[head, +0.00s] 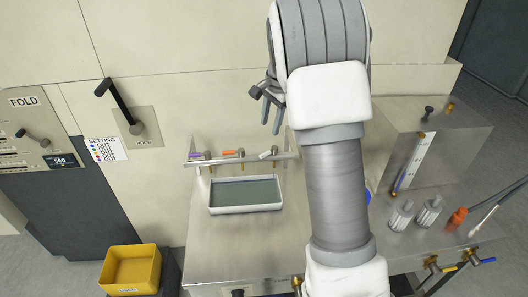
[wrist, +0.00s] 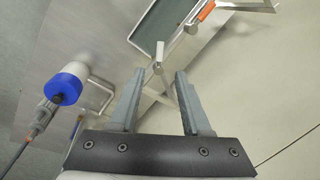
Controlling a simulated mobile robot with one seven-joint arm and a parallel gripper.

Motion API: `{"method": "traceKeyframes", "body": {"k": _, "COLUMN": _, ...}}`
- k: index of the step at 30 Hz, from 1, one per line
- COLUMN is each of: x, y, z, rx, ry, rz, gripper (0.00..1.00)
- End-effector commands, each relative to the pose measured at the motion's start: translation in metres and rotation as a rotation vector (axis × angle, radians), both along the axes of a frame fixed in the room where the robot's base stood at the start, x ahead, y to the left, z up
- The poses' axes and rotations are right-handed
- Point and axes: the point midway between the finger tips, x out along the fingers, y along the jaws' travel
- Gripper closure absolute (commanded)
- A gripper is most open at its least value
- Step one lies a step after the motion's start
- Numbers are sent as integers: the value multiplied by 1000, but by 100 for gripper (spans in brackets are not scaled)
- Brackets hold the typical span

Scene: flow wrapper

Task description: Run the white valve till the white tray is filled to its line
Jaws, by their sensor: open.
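The white tray (head: 246,209) stands on the steel bench below a pipe with several valves, and its grey inside shows. I cannot make out a fill line or the liquid level. The white valve (head: 268,154) is at the right end of the pipe, its handle slanted. In the wrist view the white valve (wrist: 158,54) shows just beyond my fingertips, and part of the tray (wrist: 133,40) lies behind it. My gripper (head: 270,108) is open and empty, above and behind the pipe in the head view; its fingers (wrist: 160,76) point toward the white valve without visible contact.
An orange valve (head: 230,152) and a purple valve (head: 195,156) sit left on the same pipe. A blue-and-white part (wrist: 65,84) shows left in the wrist view. A black lever (head: 118,102) is on the wall, a yellow bin (head: 131,270) below. My arm hides the bench's middle.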

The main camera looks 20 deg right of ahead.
Motion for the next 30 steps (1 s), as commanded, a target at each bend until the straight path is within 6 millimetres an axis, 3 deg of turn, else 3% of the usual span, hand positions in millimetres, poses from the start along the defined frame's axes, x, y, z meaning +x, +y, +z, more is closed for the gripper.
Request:
{"method": "traceKeyframes", "body": {"k": 9, "x": 12, "y": 5, "z": -70, "rx": 0, "ry": 5, "rz": 0, "gripper": 52}}
{"method": "traceKeyframes", "body": {"k": 15, "x": 18, "y": 7, "z": -101, "rx": 0, "ry": 3, "rz": -1, "gripper": 52}}
{"method": "traceKeyframes", "body": {"k": 21, "x": 21, "y": 9, "z": -116, "rx": 0, "ry": 0, "rz": 0, "gripper": 52}}
{"method": "traceKeyframes", "body": {"k": 30, "x": 22, "y": 9, "z": -117, "rx": -1, "ry": -1, "rz": 0, "gripper": 54}}
